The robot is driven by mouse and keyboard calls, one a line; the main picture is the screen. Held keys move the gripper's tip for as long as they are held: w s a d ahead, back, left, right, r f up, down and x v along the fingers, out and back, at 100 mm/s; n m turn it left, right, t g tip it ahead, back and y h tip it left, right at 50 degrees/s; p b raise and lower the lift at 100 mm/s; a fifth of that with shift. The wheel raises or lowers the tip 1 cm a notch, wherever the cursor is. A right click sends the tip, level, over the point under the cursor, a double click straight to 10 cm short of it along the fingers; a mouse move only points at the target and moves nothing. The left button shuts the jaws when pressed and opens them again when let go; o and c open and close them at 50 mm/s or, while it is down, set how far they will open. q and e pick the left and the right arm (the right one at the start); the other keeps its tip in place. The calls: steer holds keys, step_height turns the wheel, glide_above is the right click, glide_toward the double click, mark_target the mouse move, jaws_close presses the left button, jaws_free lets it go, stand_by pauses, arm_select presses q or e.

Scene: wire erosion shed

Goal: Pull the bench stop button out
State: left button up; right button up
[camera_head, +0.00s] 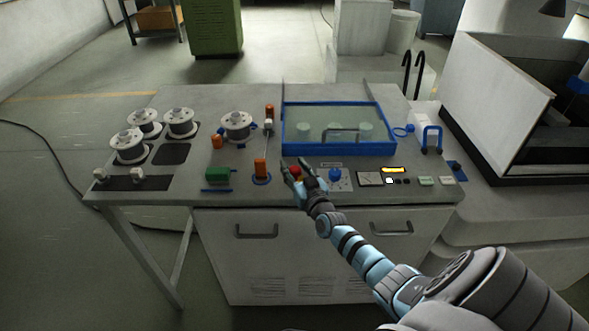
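The red stop button (296,173) is on the bench top, near the front edge, below the blue-framed glass lid. My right gripper (293,164) comes in from the lower right, and its two fingers are spread, one on each side of the red button in the picture. The fingers partly cover the button, and I cannot tell whether they touch it. How far out the button stands is too small to tell. My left gripper is not in view.
The bench (250,196) holds several wire spools (237,125) at left and a blue-framed lid (338,149). Just right of the gripper are a blue knob (335,174) and a panel with a yellow display (393,170). An orange handle (261,168) stands left of it.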

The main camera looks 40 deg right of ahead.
steer(key=shift+o, duration=0.6)
steer(key=shift+s, duration=0.1)
steer(key=shift+f, duration=0.1)
steer(key=shift+s+a, duration=0.1)
steer(key=shift+s, duration=0.1)
steer(key=v, duration=1.1)
steer(key=shift+s, duration=0.3)
